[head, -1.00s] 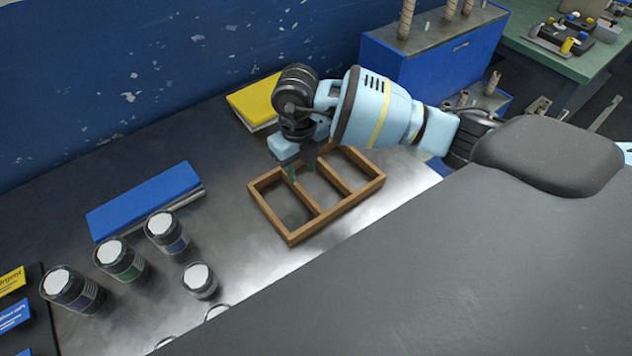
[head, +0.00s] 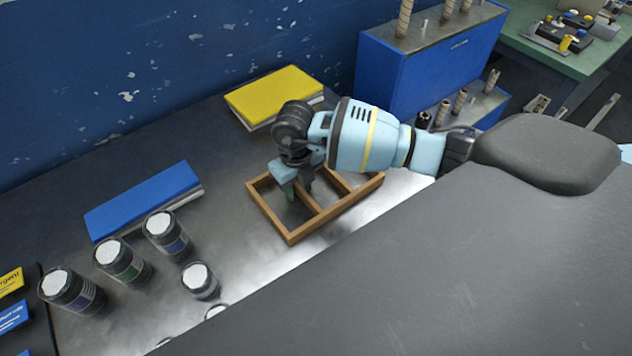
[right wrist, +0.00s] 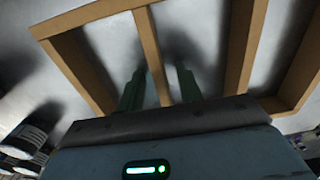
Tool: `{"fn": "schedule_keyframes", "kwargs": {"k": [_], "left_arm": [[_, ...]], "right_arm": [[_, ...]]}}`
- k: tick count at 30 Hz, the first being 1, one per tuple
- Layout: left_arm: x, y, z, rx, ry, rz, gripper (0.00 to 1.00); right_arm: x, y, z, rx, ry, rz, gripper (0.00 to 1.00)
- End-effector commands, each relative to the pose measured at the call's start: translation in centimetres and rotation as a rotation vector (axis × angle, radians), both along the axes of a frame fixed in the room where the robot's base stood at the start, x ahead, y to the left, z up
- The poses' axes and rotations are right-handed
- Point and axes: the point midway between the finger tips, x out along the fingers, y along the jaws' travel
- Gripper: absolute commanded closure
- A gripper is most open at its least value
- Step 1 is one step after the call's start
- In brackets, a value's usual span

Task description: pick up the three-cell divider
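The three-cell divider (head: 268,213) is a brown wooden frame with two inner partitions, lying flat on the metal table. My right gripper (head: 298,191) is low over it in the head view, pointing down, and hides part of its back side. In the right wrist view, the divider (right wrist: 152,55) fills the upper part. There the two green fingers of my right gripper (right wrist: 160,85) stand apart, one on each side of an inner partition, with gaps showing to the wood. My left gripper is not in view.
A yellow book-like block (head: 270,92) lies behind the gripper, and a blue one (head: 143,198) lies to the left. Several lidded jars (head: 122,262) stand at front left. A blue cabinet (head: 400,75) stands at back right. The table between blue block and divider is clear.

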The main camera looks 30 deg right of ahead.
Motion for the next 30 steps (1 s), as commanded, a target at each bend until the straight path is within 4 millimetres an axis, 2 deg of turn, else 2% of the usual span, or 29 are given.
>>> {"fn": "schedule_keyframes", "kwargs": {"k": [2, 9, 11, 22, 26, 30], "left_arm": [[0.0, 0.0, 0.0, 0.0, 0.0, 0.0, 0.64], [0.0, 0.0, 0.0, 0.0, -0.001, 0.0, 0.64], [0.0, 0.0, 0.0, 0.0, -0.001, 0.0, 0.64], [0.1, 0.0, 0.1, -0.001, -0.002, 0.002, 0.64], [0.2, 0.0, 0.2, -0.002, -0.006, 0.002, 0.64], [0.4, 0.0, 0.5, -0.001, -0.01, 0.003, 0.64]], "right_arm": [[0.0, 0.0, 0.0, 0.0, 0.0, 0.0, 0.64], [0.0, 0.0, 0.1, 0.0, 0.0, 0.0, 0.94], [0.0, 0.0, 0.1, 0.0, 0.0, 0.0, 1.0], [0.1, 0.0, 0.5, 0.0, -0.002, 0.0, 1.0], [0.2, 0.0, 2.1, 0.0, -0.005, 0.0, 1.0], [0.2, -0.1, 4.8, 0.001, -0.007, 0.0, 1.0]]}}
